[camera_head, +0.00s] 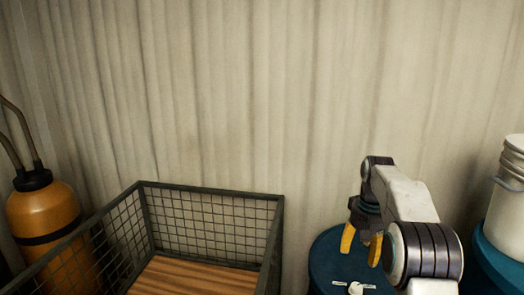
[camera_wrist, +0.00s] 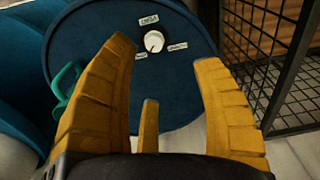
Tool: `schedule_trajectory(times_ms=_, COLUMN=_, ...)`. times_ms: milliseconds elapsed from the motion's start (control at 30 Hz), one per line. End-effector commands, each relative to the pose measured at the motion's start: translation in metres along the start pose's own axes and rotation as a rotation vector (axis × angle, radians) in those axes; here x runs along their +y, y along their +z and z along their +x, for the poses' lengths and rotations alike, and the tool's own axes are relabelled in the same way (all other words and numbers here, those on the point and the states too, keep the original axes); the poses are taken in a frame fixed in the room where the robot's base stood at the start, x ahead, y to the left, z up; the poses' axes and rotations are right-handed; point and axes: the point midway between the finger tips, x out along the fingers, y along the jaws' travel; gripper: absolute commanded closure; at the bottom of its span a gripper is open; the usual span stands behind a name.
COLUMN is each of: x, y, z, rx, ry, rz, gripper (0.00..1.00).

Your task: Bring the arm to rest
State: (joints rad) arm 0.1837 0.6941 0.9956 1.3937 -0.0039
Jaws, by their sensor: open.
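My gripper (camera_wrist: 160,75) has yellow fingers that stand well apart with nothing between them. In the head view my gripper (camera_head: 361,247) hangs from my white and dark arm at the lower right, fingers pointing down. It is over a round blue drum (camera_head: 323,262), which also fills the top of the wrist view (camera_wrist: 85,62). A white knob (camera_wrist: 153,41) with small white labels around it sits on the drum's round face. It shows near the bottom edge in the head view (camera_head: 355,288). The drum's lower part is out of the head view.
A dark wire-mesh crate (camera_head: 212,192) with a wooden bottom (camera_head: 190,276) stands left of the drum. An orange tank (camera_head: 45,208) is at the far left. A white bucket (camera_head: 507,215) stands on another blue drum (camera_head: 492,262) at right. A pale corrugated wall (camera_head: 250,90) closes the back.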

Motion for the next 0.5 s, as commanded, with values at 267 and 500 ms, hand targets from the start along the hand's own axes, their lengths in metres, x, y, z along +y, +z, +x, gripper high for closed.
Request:
schedule_trajectory(times_ms=267, x=-0.019, y=0.06, z=-0.055, rx=0.068, ry=-0.004, rz=-0.041, gripper=0.39)
schedule_trajectory(times_ms=500, x=-0.03, y=0.124, z=-0.081, rx=0.124, ry=-0.009, rz=-0.074, gripper=0.39)
